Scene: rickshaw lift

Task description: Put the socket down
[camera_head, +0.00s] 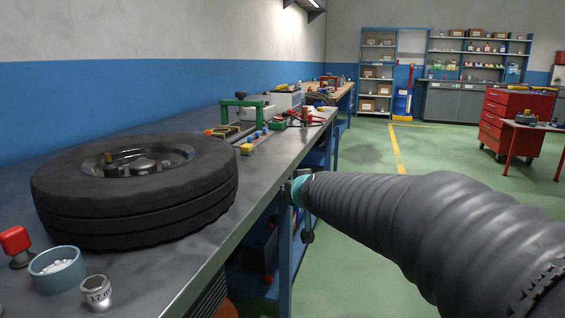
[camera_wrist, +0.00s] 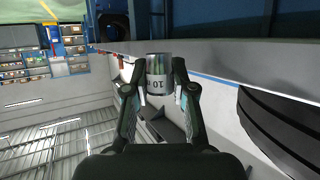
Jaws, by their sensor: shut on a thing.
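In the wrist view my gripper (camera_wrist: 159,92) is shut on a silver metal socket (camera_wrist: 159,72) marked "10". The socket sits between the two fingertips, in front of the bench's grey edge in that picture. In the head view my arm reaches in from the right to the front edge of the workbench (camera_head: 215,212); the gripper is mostly hidden behind the arm and the held socket cannot be made out. Another socket (camera_head: 96,291), marked "17", stands on the bench at the near left.
A large tyre (camera_head: 140,212) lies on the bench, also in the wrist view (camera_wrist: 285,130). A blue cup (camera_head: 57,271) of white bits and a red-topped item (camera_head: 16,242) stand nearby. Beyond the tyre are a green clamp frame (camera_head: 243,108) and several tools. Bare bench lies right of the tyre.

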